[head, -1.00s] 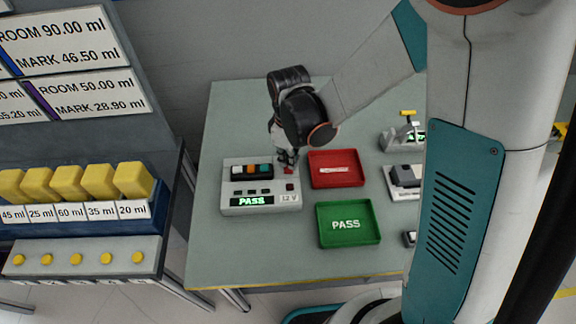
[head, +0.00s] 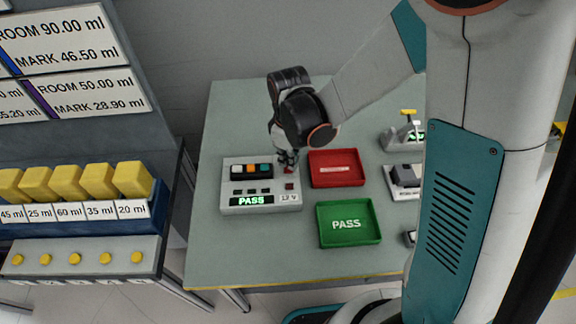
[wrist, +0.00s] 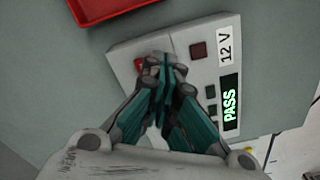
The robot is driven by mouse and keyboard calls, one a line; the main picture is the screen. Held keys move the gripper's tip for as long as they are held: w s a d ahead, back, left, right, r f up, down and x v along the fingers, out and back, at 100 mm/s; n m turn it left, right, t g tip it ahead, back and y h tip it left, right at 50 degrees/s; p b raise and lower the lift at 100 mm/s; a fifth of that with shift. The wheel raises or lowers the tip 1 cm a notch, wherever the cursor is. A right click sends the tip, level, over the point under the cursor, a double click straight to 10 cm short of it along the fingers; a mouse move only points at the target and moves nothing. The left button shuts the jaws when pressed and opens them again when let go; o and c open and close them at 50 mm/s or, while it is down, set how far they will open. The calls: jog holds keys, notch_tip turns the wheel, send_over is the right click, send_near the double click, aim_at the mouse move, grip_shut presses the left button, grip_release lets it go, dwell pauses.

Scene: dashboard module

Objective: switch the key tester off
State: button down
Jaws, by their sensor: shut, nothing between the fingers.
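The key tester (head: 262,203) is a light grey box on the table's left side. It also shows in the wrist view (wrist: 186,40). Its display (head: 251,200) is lit and reads PASS in green, beside a 12 V label. A dark red square button (head: 290,186) sits above the label. A brighter red part (wrist: 139,64) at the tester's corner is partly hidden by my gripper. My gripper (head: 288,160) is shut and empty, pointing down over that corner; in the wrist view its fingertips (wrist: 163,62) are beside the red part. I cannot tell whether they touch it.
A red tray (head: 350,182) lies right of the tester, and a green PASS tray (head: 366,240) is nearer the front. Small devices (head: 404,137) stand at the table's right. A shelf with yellow blocks (head: 98,180) stands left. The front-left table area is clear.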

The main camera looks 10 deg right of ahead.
jog(key=shift+f+b, duration=0.85)
jog(key=shift+f, duration=0.15)
dwell(0.4)
jog(key=shift+r, duration=0.15)
jog(key=shift+r+p, duration=2.35)
jog(key=shift+r, duration=1.1)
jog(key=shift+d, duration=0.1)
jog(key=s+d+r+m+t+b, duration=0.7)
jog(key=s+d+r+m, duration=0.3)
jog(key=s+d, duration=0.3)
jog(key=shift+d+r+m+b, duration=0.2)
jog(key=shift+d+m+b, duration=0.3)
jog(key=shift+m, duration=0.3)
